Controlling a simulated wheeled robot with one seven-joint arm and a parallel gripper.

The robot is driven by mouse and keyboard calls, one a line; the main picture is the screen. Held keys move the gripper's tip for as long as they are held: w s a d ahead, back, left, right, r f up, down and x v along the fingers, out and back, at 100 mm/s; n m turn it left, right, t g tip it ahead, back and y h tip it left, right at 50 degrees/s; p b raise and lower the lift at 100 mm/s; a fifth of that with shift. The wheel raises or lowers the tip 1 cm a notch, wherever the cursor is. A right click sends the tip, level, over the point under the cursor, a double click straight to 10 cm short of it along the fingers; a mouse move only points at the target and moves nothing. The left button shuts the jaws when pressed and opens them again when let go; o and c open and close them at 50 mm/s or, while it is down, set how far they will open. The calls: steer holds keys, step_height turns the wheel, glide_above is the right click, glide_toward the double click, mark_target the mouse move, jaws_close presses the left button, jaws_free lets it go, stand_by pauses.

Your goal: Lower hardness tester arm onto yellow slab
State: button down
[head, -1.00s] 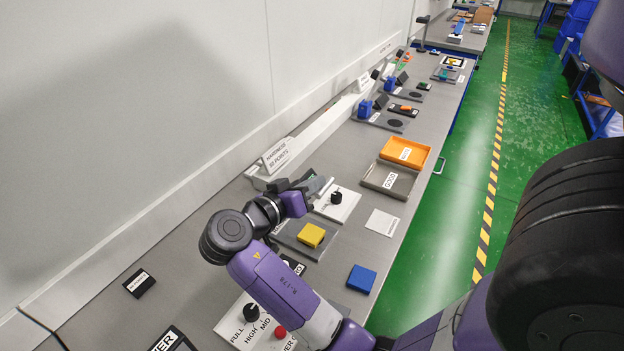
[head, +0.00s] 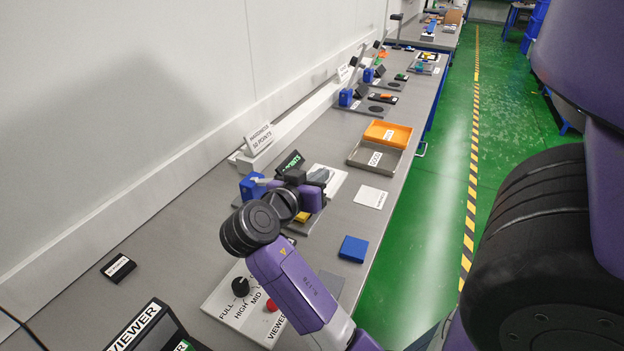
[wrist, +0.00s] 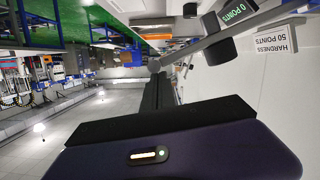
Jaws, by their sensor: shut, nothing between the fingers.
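The yellow slab (head: 302,217) lies on the tester's grey base, mostly hidden behind my wrist in the head view. The blue body of the hardness tester (head: 252,186) stands to its left. The tester arm shows in the wrist view as a grey bar (wrist: 262,24) with a dark cylinder (wrist: 218,48) on it. The tester's display (wrist: 238,12) reads 0 POINTS. My gripper (head: 322,177) is shut and empty, over the tester. In the wrist view its fingertips (wrist: 156,68) are at the bar's near end; I cannot tell if they touch. The gap between arm and slab is hidden.
A HARDNESS 50 POINTS sign (head: 259,138) stands behind the tester. A panel with a black knob (head: 241,287) and red button is in front. A blue slab (head: 353,249) and white card (head: 370,196) lie to the right. Grey and orange trays (head: 388,134) are farther back.

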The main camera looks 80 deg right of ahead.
steer(key=shift+m+t, duration=0.3)
steer(key=shift+m, duration=0.5)
steer(key=f+b, duration=0.1)
steer(key=s+f+b, duration=0.1)
steer(key=b, duration=0.1)
steer(key=f+b, duration=0.1)
steer(key=shift+s+a+f, duration=0.2)
steer(key=shift+s+f, duration=0.15)
steer(key=shift+f, duration=0.05)
